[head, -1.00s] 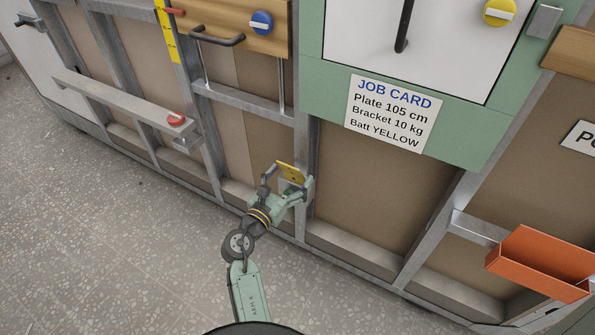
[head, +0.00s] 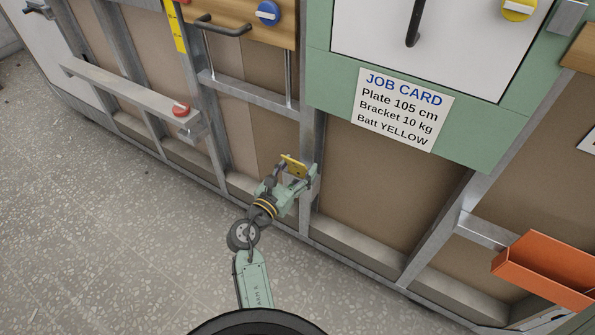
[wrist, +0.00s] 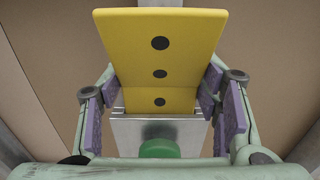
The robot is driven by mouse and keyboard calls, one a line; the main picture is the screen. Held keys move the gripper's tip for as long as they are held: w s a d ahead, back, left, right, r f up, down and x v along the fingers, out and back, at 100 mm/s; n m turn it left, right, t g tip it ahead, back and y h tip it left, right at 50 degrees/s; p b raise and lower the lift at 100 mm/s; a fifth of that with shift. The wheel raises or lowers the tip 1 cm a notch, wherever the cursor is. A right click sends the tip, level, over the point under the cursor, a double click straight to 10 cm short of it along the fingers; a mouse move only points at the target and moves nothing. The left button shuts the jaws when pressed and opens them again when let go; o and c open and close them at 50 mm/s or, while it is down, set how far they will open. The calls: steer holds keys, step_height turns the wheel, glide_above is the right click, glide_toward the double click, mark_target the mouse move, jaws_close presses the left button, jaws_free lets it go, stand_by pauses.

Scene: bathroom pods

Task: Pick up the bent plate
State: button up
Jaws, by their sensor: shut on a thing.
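The bent plate (wrist: 160,45) is yellow with several dark round holes in a line, and fills the upper middle of the wrist view. It has a fold near its lower part. My gripper (wrist: 158,98) has its purple-padded fingers shut on the plate's lower part from both sides. In the head view the plate (head: 294,164) shows small and yellow at the end of my gripper (head: 289,177), in front of a metal stud. A grey metal block with a green round part (wrist: 160,148) is just below the plate. I cannot tell whether the plate touches it.
A job card (head: 403,108) hangs on the green panel up right. An orange open tray (head: 545,270) is at the lower right. A metal rail with a red knob (head: 181,110) is at the left. The speckled floor (head: 110,210) at left is clear.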

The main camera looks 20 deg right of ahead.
steer(key=c, duration=0.8)
steer(key=shift+r, duration=0.1)
steer(key=shift+r, duration=0.15)
